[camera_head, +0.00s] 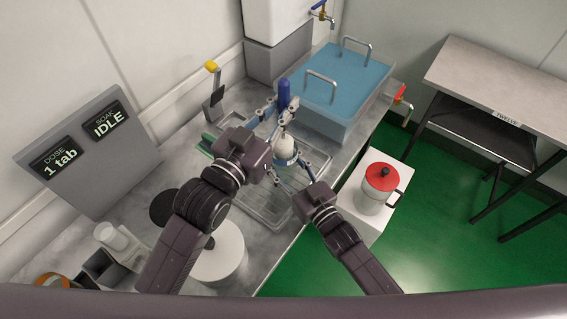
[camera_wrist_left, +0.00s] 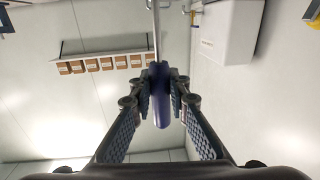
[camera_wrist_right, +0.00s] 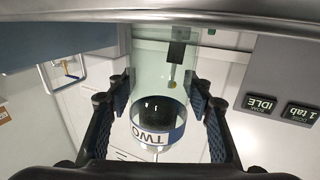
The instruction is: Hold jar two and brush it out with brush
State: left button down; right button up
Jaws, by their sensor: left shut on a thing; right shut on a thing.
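The brush (camera_head: 284,93) has a blue handle, upright above the tray. My left gripper (camera_head: 281,115) is shut on this handle; the left wrist view shows the handle (camera_wrist_left: 162,105) between the fingers and a thin metal shaft running out beyond it. Jar two (camera_head: 286,151) is clear with a blue band and sits just below the left gripper. My right gripper (camera_head: 292,166) is shut on it. In the right wrist view the jar (camera_wrist_right: 152,138) shows a "TWO" label and something dark inside. Whether the brush head is inside the jar is hard to tell.
A clear tray (camera_head: 262,212) lies below on the counter. A red-lidded pot (camera_head: 381,182) is on a white stand to the right. A display panel (camera_head: 85,150) reads "1 tab" and "IDLE". A white round drum (camera_head: 220,256) stands near the left arm.

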aim_at(283, 81)
pick_arm(q)
jog(key=shift+r, duration=4.3)
pick_arm(e)
jog(key=o, duration=1.2)
jog(key=v, duration=1.2)
